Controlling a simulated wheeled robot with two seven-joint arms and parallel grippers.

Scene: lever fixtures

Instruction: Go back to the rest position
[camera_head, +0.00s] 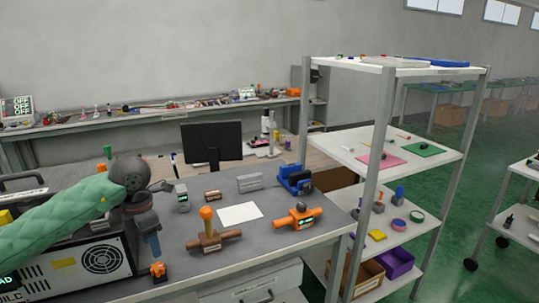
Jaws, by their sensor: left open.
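My left arm (60,232), in a green sleeve, comes in from the left over the workbench. Its dark wrist ends in my left gripper (153,243), which points down at the bench's left side, above a small orange fixture (158,270). The gripper is open, and I see nothing held in it. My right gripper is out of view. A brown pipe fixture with an upright orange handle (207,232) and an orange valve fixture (298,215) stand to the right of the gripper, apart from it.
A vented box (98,262) is close under my left arm. A white sheet (240,213), a blue device (295,178) and a grey block (250,182) lie on the bench (270,240). A monitor (211,141) stands behind. A shelf rack (380,160) is at right.

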